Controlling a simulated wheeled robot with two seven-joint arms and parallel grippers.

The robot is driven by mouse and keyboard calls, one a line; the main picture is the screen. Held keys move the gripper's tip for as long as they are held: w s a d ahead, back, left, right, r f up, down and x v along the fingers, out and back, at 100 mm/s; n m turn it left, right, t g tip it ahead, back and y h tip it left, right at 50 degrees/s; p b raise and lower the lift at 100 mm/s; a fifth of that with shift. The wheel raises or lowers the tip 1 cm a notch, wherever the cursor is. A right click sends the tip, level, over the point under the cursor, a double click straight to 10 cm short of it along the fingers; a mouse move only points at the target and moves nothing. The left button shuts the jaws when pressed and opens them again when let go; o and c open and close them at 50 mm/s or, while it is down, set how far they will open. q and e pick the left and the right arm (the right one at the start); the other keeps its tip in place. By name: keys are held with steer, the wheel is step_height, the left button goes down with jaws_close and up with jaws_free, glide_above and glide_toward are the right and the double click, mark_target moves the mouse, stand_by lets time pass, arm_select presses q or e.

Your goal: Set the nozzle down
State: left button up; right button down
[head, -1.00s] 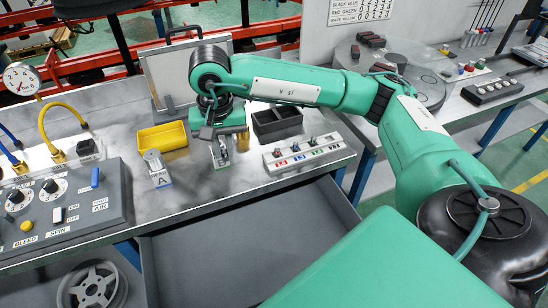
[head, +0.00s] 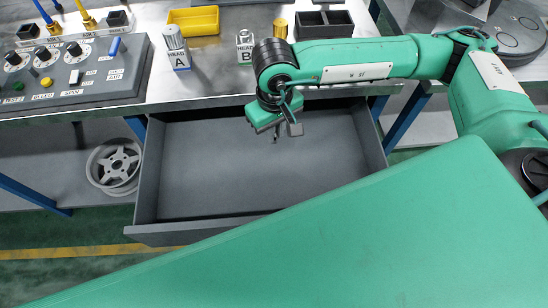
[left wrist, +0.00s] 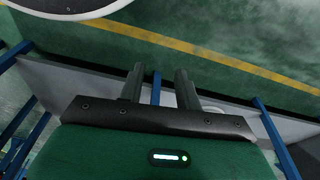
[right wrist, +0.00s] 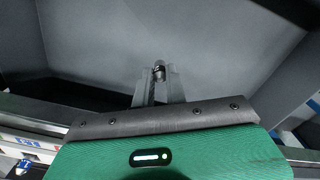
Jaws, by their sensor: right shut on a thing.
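My right gripper (head: 275,134) hangs over the open grey drawer (head: 210,215), below the bench's front edge. In the right wrist view its fingers (right wrist: 159,88) are close together, shut on a small metal nozzle (right wrist: 158,72) whose tip shows between them. The rest of the nozzle is hidden by the fingers. The drawer floor behind it looks empty, and I cannot tell how high the nozzle is above it. My left gripper (left wrist: 159,88) is open and empty over the floor, and it is out of the head view.
On the bench stand the Head A spindle (head: 175,48), the Head B spindle (head: 245,47), a brass piece (head: 280,28), a yellow bin (head: 192,20) and a black bin (head: 325,24). A control panel (head: 75,75) is at left. A wheel (head: 115,165) lies below.

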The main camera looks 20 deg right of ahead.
step_height(320, 180, down, 12)
steer(key=shift+f, duration=0.6)
arm_select(q)
steer(key=shift+s+f, duration=0.25)
steer(key=shift+f, duration=0.6)
arm_select(e)
steer(key=shift+f, duration=0.1)
steer(key=c, duration=1.4)
jaws_free()
steer(key=shift+c, duration=0.2)
arm_select(q)
steer(key=shift+w+r, duration=0.35)
steer(key=shift+r, duration=0.4)
steer(key=shift+s+f, duration=0.1)
